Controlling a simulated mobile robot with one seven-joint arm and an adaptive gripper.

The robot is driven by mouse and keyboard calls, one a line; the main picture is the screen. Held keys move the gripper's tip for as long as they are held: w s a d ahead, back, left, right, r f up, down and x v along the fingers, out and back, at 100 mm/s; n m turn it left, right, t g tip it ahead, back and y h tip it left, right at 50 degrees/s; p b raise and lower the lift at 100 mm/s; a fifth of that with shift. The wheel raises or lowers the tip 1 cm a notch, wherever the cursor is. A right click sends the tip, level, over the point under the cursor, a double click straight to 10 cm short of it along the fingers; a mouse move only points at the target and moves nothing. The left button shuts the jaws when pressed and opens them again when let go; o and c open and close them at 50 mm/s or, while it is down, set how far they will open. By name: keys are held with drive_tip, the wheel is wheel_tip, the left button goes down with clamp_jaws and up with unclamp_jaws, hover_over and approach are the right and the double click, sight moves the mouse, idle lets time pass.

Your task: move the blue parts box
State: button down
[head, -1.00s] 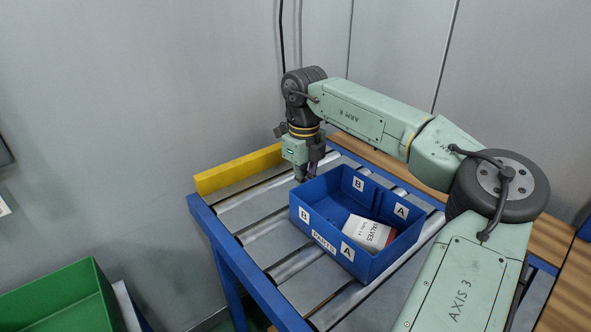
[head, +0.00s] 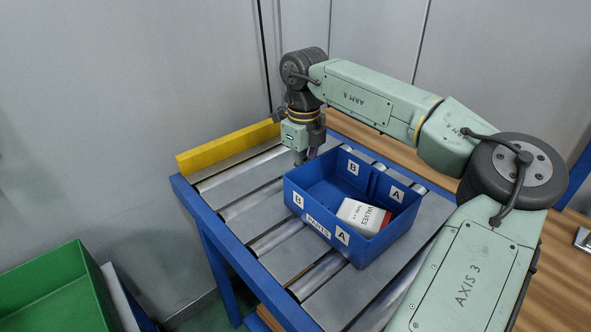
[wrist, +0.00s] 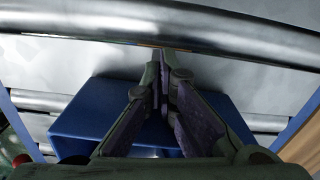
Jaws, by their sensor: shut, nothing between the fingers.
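The blue parts box (head: 323,226) sits on a roller conveyor, with labels A, B and PARTS on its walls. A white and red valves carton (head: 362,214) lies inside it. My gripper (head: 301,160) points down at the box's far left corner, by the outside of its back wall. In the wrist view my gripper (wrist: 161,62) has its fingers together and empty, over a conveyor plate. The blue box (wrist: 85,117) is below and behind the fingers there. Whether the fingertips touch the box, I cannot tell.
The roller conveyor (head: 284,249) has a blue frame and a yellow end stop (head: 228,147) at its far left end. A green bin (head: 65,290) stands low at the left. A wooden surface (head: 560,265) lies to the right. Conveyor around the box is clear.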

drive_tip(key=shift+a+f, duration=0.1)
drive_tip(key=shift+a, duration=0.05)
wheel_tip(320, 180, up, 12)
idle(0.7)
